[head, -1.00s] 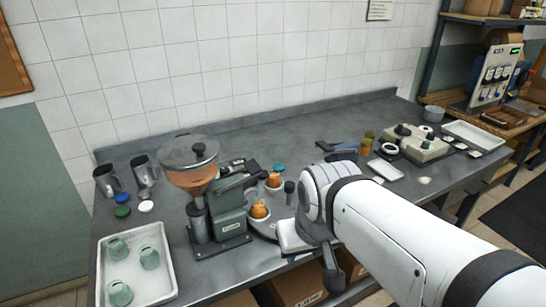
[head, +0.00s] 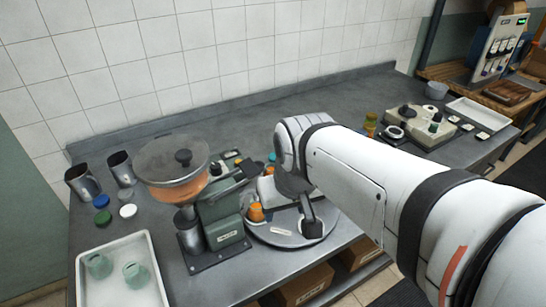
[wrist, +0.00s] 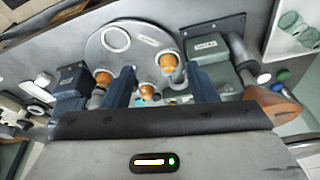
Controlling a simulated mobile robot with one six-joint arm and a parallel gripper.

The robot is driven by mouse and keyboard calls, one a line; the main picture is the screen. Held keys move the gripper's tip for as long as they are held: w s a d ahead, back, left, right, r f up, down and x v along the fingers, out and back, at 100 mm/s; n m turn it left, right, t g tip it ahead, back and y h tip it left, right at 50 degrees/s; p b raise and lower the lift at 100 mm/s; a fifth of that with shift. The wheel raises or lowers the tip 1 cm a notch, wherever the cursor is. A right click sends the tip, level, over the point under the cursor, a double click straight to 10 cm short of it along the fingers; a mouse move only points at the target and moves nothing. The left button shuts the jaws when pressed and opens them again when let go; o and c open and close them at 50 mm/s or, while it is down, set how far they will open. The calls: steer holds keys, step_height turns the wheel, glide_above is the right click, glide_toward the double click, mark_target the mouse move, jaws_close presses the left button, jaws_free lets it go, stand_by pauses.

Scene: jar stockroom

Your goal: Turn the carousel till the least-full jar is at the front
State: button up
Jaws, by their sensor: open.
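The carousel is a round grey disc (head: 275,238) with a pale label, mostly under my arm in the head view. One orange-filled jar (head: 256,212) shows at its left edge. In the wrist view the carousel (wrist: 130,32) carries orange jars at the right (wrist: 168,60), left (wrist: 103,78) and near side (wrist: 147,90), and an empty white ring (wrist: 116,40). My gripper (wrist: 161,78) is open above the disc, its two dark fingers either side of the near jar in the picture. Contact cannot be told. Fill levels are too small to compare.
A grinder with an orange hopper (head: 172,165) stands close left of the carousel. A white tray (head: 82,292) with green cups lies at front left. Metal cups (head: 82,183) stand behind it. A beige device (head: 418,132) and tray (head: 483,115) are at the right.

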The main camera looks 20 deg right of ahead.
steer(key=shift+o, duration=0.3)
steer(key=w+d+f+m+b, duration=0.1)
steer(key=w+d, duration=0.1)
steer(key=w, duration=0.4)
steer(key=w+d+f+m+g+b, duration=0.1)
steer(key=w+f+b, duration=0.1)
steer(key=w, duration=0.4)
steer(key=shift+d+g, duration=0.3)
steer(key=shift+d, duration=0.1)
steer(key=w+d+f+b, duration=0.1)
steer(key=w+d+f, duration=0.1)
steer(key=w, duration=0.1)
steer(key=w+d+f+m+g+b, duration=0.1)
steer(key=w+d+f, duration=0.1)
steer(key=w, duration=0.1)
steer(key=w+d+f+m+b, duration=0.1)
steer(key=w+d+f, duration=0.1)
steer(key=w, duration=0.2)
steer(key=shift+w+f+g, duration=0.1)
steer(key=shift+f+g, duration=0.15)
steer(key=shift+g, duration=0.05)
steer(key=shift+w+d+f, duration=0.2)
steer(key=shift+d+f, duration=0.05)
steer(key=shift+f, duration=0.25)
step_height(320, 180, down, 7)
steer(key=shift+f, duration=0.1)
jaws_close()
